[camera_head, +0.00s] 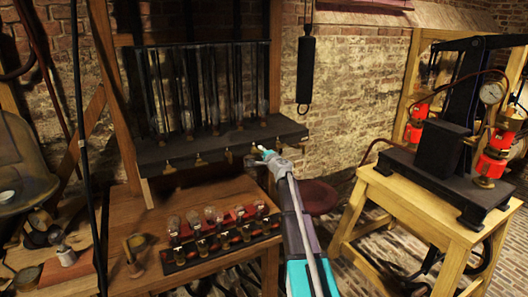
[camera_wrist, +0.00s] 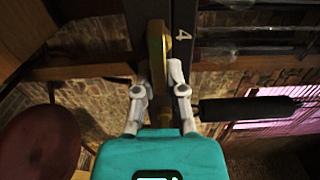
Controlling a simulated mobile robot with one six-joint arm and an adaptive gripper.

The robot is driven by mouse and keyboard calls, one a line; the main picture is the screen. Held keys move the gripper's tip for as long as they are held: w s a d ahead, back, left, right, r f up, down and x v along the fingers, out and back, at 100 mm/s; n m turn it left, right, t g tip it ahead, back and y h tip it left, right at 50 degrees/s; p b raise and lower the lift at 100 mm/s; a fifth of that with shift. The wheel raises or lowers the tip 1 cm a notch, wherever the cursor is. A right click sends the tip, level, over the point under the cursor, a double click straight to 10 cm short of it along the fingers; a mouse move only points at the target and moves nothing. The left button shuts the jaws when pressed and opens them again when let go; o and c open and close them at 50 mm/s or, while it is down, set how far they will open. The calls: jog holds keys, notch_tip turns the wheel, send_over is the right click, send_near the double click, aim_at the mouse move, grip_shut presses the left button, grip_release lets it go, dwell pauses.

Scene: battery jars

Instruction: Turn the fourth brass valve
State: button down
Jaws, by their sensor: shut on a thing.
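The fourth brass valve (camera_wrist: 157,50) shows in the wrist view as an upright brass piece beside a dark strip marked with a pale 4. My gripper (camera_wrist: 158,82) has its two grey fingers on either side of the valve's lower part and is shut on it. In the head view my gripper (camera_head: 269,154) is at the right part of the dark shelf's front edge, where the fourth valve (camera_head: 261,148) is small and partly hidden. The other brass valves, such as one further left (camera_head: 199,160), hang along the same edge.
Tall glass jars (camera_head: 212,100) stand on the dark shelf (camera_head: 185,148). Below, a wooden bench (camera_head: 150,205) carries a rack of bulbs (camera_head: 220,237). A black cylinder (camera_head: 305,70) hangs to the right. A round dark red stool (camera_head: 318,197) and a wooden table (camera_head: 400,190) with a press stand further right.

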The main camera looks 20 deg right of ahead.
jog(key=shift+s, duration=0.1)
jog(key=c, duration=0.7)
grip_release()
jog(key=s, duration=1.2)
jog(key=shift+d, duration=0.2)
jog(key=shift+w, duration=0.1)
